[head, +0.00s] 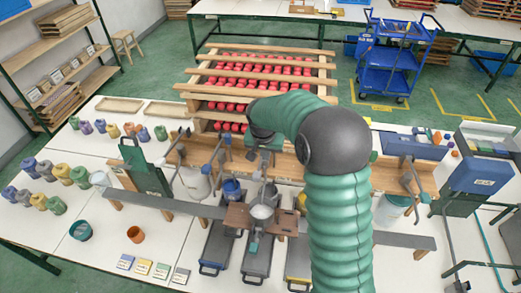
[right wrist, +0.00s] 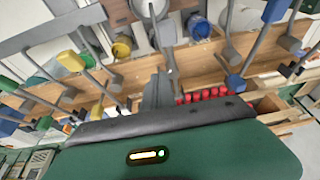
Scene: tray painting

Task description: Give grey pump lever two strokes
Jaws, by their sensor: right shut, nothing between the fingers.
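My right gripper (head: 263,160) reaches down over the wooden pump bench in the head view. It is shut and empty. In the right wrist view its grey fingers (right wrist: 160,88) point toward the bench, apart from the levers around them. Several pump levers with grey rods stand along the bench. A grey-ended lever (right wrist: 235,55) shows right of the fingers in the wrist view. I cannot tell for sure which is the task's grey lever. My left gripper is not seen.
My right arm hides part of the bench.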

